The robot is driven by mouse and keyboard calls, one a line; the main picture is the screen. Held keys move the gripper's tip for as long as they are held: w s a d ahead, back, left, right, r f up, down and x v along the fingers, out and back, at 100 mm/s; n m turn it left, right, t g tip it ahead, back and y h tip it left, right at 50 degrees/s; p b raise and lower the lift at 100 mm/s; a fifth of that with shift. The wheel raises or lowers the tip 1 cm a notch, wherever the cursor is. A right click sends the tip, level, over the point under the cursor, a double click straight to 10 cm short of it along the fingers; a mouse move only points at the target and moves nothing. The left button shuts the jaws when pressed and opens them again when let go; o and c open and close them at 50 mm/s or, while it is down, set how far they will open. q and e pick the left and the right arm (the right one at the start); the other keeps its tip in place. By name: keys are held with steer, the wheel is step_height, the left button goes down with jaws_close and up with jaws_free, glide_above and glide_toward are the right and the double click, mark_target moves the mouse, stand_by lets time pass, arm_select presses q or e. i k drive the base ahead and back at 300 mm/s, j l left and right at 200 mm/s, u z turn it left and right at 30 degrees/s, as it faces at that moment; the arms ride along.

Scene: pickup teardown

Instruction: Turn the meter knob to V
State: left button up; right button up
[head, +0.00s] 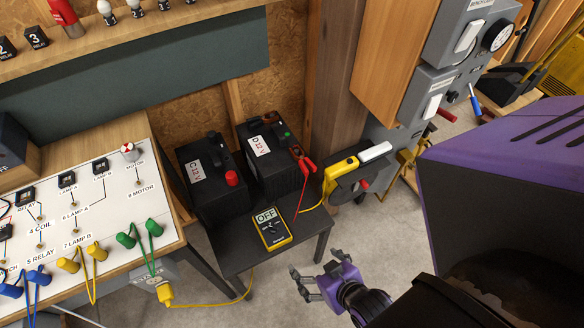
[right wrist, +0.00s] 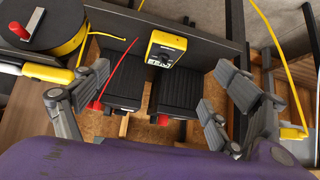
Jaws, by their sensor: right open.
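The yellow-and-black meter (head: 273,236) lies face up on a small dark table (head: 233,258), its display reading OFF. Its small dark knob (head: 271,227) sits below the display; the pointer's direction is too small to tell. My left gripper is not in view.
Two black 12 V batteries, C (head: 207,180) and D (head: 268,150), stand behind the meter. Red clamps (head: 306,165) and a red lead run beside it. A yellow cable reel (head: 345,172) is to the right. A relay panel (head: 95,225) is at left.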

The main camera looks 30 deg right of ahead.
mark_target(273, 229)
steer(key=k+z, duration=0.1)
steer(key=z, duration=0.5)
steer(key=k+z, duration=0.3)
steer(key=k+l+z, duration=0.1)
steer(key=k+z, duration=0.2)
steer(key=k, duration=0.2)
